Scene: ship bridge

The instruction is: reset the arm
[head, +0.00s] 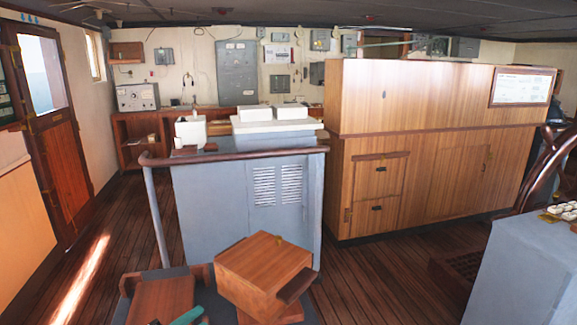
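Neither my left nor my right gripper shows in the head view, and no arm that I can make out is in the picture. The task names no other object. A small teal thing (188,316) is cut off by the bottom edge in front of a wooden box, and I cannot tell what it is.
A wooden box (262,265) and a lower wooden piece (160,300) are close in front. Behind stand a grey cabinet (215,205) with a rail (158,220) and a long wooden cabinet (440,175). A grey console (525,275) is at right. Plank floor (365,285) between is clear.

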